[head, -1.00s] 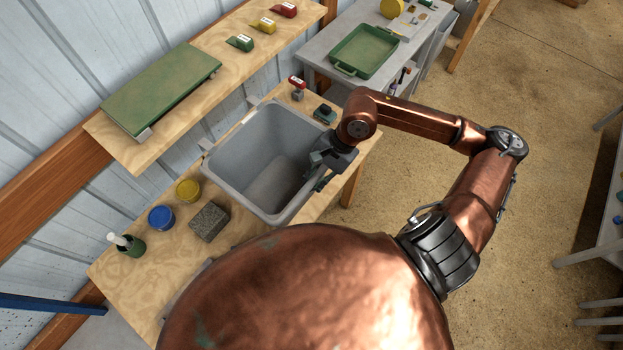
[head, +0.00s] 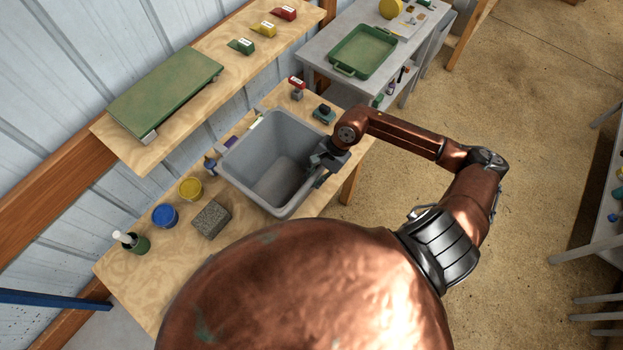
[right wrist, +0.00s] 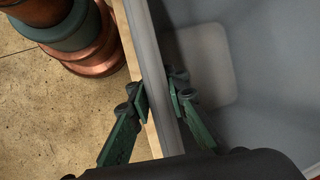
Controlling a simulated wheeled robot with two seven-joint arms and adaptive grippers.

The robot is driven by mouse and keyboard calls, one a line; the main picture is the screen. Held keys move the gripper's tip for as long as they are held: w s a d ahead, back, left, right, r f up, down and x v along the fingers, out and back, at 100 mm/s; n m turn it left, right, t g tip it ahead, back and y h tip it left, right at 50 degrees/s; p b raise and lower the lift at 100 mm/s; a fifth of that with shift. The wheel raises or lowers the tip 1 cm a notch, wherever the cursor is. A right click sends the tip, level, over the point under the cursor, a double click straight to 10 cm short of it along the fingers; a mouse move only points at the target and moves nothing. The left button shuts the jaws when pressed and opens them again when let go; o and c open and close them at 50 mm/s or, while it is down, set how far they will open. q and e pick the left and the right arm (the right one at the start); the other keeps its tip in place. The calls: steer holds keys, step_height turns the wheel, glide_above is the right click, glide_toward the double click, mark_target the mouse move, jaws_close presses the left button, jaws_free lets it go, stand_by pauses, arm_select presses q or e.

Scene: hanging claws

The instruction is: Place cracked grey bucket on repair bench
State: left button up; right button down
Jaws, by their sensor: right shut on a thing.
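The grey bucket (head: 262,182) is a rectangular, open-topped tub, upright over the wooden bench (head: 150,272). I cannot tell whether its base touches the bench top, and no crack shows. My right gripper (head: 324,163) is shut on the bucket's right-hand rim. In the right wrist view, the rim of the bucket (right wrist: 235,75) passes between the green fingers of my right gripper (right wrist: 166,98), one finger inside and one outside. The bench edge shows there as a pale wooden strip (right wrist: 124,38). My left gripper is not in view.
On the bench, a grey block (head: 210,219), blue tin (head: 165,215), yellow tin (head: 190,188) and green bottle (head: 132,242) stand left of the bucket. Small clamp-like parts (head: 211,165) sit close behind it. A shelf with a green board (head: 165,88) overhangs the back.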

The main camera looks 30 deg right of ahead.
steer(key=shift+w+a+r, duration=0.1)
steer(key=c, duration=1.8)
jaws_free()
steer(key=shift+d+r, duration=0.15)
steer(key=shift+d, duration=0.05)
steer(key=b+v, duration=0.2)
steer(key=v, duration=0.9)
steer(key=shift+d+r, duration=0.1)
steer(key=shift+r, duration=0.15)
